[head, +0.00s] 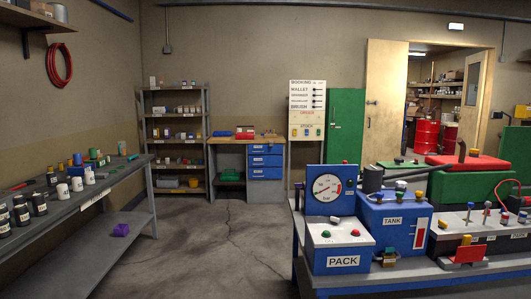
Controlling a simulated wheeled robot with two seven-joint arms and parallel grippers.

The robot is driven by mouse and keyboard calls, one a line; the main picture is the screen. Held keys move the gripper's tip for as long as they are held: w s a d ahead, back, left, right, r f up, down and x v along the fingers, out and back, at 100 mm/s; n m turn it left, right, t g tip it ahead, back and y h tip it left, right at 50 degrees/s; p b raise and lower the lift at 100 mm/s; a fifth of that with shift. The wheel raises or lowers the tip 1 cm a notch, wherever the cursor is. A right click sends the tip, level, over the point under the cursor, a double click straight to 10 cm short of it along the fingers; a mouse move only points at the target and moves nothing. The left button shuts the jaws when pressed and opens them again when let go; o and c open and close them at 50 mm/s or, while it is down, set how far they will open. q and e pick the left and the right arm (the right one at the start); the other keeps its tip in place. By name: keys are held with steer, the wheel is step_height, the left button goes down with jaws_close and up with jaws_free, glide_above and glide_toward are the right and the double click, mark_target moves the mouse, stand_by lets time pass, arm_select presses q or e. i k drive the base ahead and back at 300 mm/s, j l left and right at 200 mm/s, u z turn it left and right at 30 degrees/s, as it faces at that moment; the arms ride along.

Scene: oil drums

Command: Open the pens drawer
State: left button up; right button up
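A small desk (247,139) stands against the back wall, left of the middle of the head view. Under its right side is a stack of blue drawers: a top drawer (259,149), a middle drawer (259,161) and a bottom drawer (259,173). All look shut. Small labels on their fronts are too small to read, so I cannot tell which is the pens drawer. Neither of my grippers is in view.
Cracked concrete floor (210,250) lies open between me and the desk. A long workbench (75,195) runs along the left. A bench (330,278) with PACK and TANK units stands at the right. A shelf rack (207,155) and green cabinet (345,125) flank the desk.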

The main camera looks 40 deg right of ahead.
mark_target(271, 148)
steer(key=i+l+z, duration=0.1)
steer(key=i+z, duration=0.25)
steer(key=i, duration=0.4)
steer(key=i+l+z, duration=0.2)
steer(key=i, duration=0.6)
steer(key=i+j+z, duration=0.15)
steer(key=i, duration=0.65)
steer(key=i+j+z, duration=0.2)
steer(key=i, duration=0.6)
steer(key=i+z, duration=0.2)
steer(key=i, duration=2.15)
steer(key=i+z, duration=0.25)
steer(key=i, duration=1.6)
